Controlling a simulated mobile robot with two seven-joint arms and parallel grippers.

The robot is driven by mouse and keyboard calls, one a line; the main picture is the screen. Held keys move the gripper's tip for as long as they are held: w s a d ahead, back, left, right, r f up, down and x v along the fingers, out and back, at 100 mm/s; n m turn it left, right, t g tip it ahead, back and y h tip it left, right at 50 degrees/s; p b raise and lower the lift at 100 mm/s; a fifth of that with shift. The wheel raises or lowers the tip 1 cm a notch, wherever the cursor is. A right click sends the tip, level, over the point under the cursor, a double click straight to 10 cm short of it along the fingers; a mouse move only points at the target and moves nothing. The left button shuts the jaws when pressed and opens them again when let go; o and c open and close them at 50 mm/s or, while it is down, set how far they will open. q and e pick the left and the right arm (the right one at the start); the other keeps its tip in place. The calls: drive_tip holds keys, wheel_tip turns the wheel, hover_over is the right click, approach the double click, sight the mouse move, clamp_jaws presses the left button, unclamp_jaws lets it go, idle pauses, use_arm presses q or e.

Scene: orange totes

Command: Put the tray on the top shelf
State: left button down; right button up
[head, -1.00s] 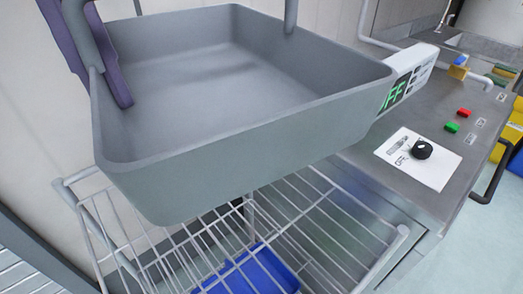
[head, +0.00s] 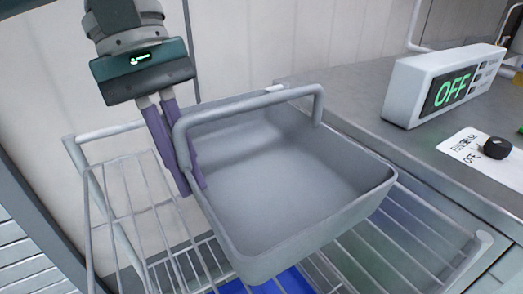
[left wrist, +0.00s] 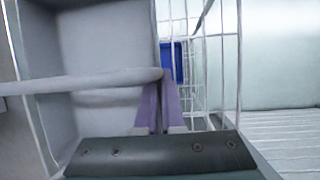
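The grey tray (head: 300,225), a deep open box with a bar handle across its top, is at the wire rack's top shelf (head: 400,250). It looks roughly level and empty; I cannot tell whether its underside touches the wires. My left gripper (head: 194,188) comes from above at the tray's left side. Its two purple fingers are close together, one on either side of the tray's left wall by the handle end. In the left wrist view the fingers (left wrist: 160,105) meet at the tray's edge (left wrist: 90,30). My right gripper is not in view.
A blue container (head: 290,282) shows below the top shelf wires. A metal counter (head: 365,105) with a white display box reading OFF (head: 440,90) and a black knob (head: 497,147) stands to the right. A pale wall is behind the rack.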

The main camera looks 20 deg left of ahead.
use_arm(q)
wheel_tip(320, 180, down, 6)
drive_tip(key=shift+f+b, duration=0.15)
drive_tip(key=shift+b, duration=0.45)
drive_tip(key=c, duration=1)
unclamp_jaws()
drive_tip(key=shift+c, duration=0.2)
drive_tip(key=p+v, duration=0.1)
drive_tip(key=v, duration=1.1)
drive_tip(key=shift+p, duration=0.4)
